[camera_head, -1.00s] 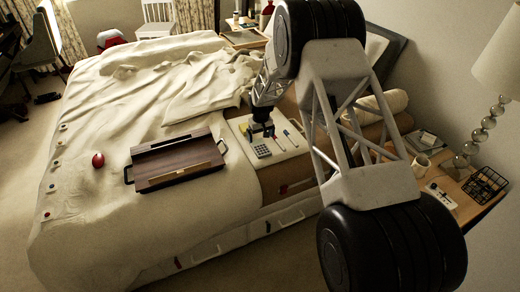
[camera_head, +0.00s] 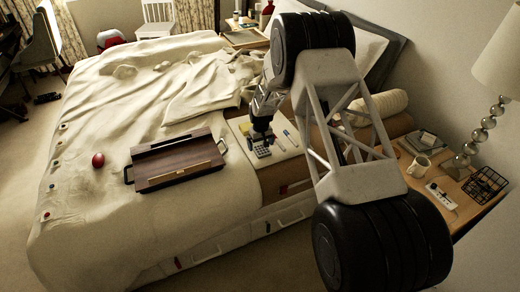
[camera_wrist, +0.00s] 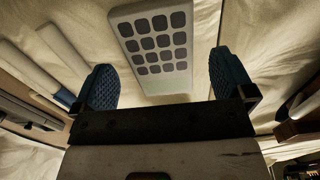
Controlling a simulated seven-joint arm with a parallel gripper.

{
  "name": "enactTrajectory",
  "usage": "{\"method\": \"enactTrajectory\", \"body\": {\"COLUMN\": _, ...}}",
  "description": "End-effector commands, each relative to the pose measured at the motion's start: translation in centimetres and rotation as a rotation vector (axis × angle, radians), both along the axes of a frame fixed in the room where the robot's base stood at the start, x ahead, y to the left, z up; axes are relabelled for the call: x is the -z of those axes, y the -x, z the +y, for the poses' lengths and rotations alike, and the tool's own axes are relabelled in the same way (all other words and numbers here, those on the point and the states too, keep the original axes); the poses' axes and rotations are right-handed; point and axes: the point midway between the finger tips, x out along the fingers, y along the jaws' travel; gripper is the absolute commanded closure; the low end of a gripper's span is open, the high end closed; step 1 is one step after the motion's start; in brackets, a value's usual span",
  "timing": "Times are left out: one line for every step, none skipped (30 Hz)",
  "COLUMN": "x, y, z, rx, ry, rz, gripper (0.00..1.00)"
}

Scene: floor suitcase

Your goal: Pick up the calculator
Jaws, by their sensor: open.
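The calculator (camera_wrist: 155,45) is a pale slab with several dark round-cornered keys. In the wrist view it lies at the top centre, between and beyond the two blue textured fingertips of my gripper (camera_wrist: 165,85). The fingers are apart and I see no contact with it.
A blue-and-white pen (camera_head: 289,135) lies right of the calculator. A dark wooden tray (camera_head: 177,163) with handles sits to the left, and a red ball-like object (camera_head: 98,160) is farther left on the bed. A nightstand with a mug (camera_head: 420,165) stands at right.

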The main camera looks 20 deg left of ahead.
Motion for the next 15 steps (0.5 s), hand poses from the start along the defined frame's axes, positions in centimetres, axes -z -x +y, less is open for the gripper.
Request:
{"method": "enactTrajectory", "body": {"x": 0.6, "y": 0.0, "z": 0.0, "rx": 0.0, "ry": 0.0, "rz": 0.0, "gripper": 0.0}}
{"method": "enactTrajectory", "body": {"x": 0.9, "y": 0.0, "z": 0.0, "rx": 0.0, "ry": 0.0, "rz": 0.0, "gripper": 0.0}}
{"method": "enactTrajectory", "body": {"x": 1.3, "y": 0.0, "z": 0.0, "rx": 0.0, "ry": 0.0, "rz": 0.0, "gripper": 0.0}}
{"method": "enactTrajectory", "body": {"x": 1.5, "y": 0.0, "z": 0.0, "rx": 0.0, "ry": -0.001, "rz": -0.001, "gripper": 0.0}}
{"method": "enactTrajectory", "body": {"x": 1.7, "y": 0.0, "z": 0.0, "rx": 0.0, "ry": -0.001, "rz": -0.001, "gripper": 0.0}}
{"method": "enactTrajectory", "body": {"x": 1.9, "y": 0.0, "z": 0.0, "rx": 0.0, "ry": -0.001, "rz": -0.001, "gripper": 0.0}}
{"method": "enactTrajectory", "body": {"x": 2.0, "y": 0.0, "z": 0.0, "rx": 0.0, "ry": -0.001, "rz": -0.001, "gripper": 0.0}}
{"method": "enactTrajectory", "body": {"x": 2.1, "y": 0.0, "z": 0.0, "rx": 0.0, "ry": -0.001, "rz": -0.001, "gripper": 0.0}}
{"method": "enactTrajectory", "body": {"x": 2.1, "y": 0.0, "z": 0.0, "rx": 0.0, "ry": -0.001, "rz": -0.001, "gripper": 0.0}}
{"method": "enactTrajectory", "body": {"x": 2.2, "y": 0.0, "z": 0.0, "rx": 0.0, "ry": -0.001, "rz": -0.001, "gripper": 0.0}}
{"method": "enactTrajectory", "body": {"x": 2.2, "y": 0.0, "z": 0.0, "rx": 0.0, "ry": -0.001, "rz": -0.001, "gripper": 0.0}}
{"method": "enactTrajectory", "body": {"x": 2.2, "y": 0.0, "z": 0.0, "rx": 0.0, "ry": -0.001, "rz": -0.001, "gripper": 0.0}}
{"method": "enactTrajectory", "body": {"x": 2.2, "y": 0.0, "z": 0.0, "rx": 0.0, "ry": -0.001, "rz": -0.001, "gripper": 0.0}}
{"method": "enactTrajectory", "body": {"x": 2.2, "y": 0.0, "z": 0.0, "rx": 0.0, "ry": -0.001, "rz": -0.001, "gripper": 0.0}}
{"method": "enactTrajectory", "body": {"x": 2.2, "y": 0.0, "z": 0.0, "rx": 0.0, "ry": -0.001, "rz": -0.001, "gripper": 0.0}}
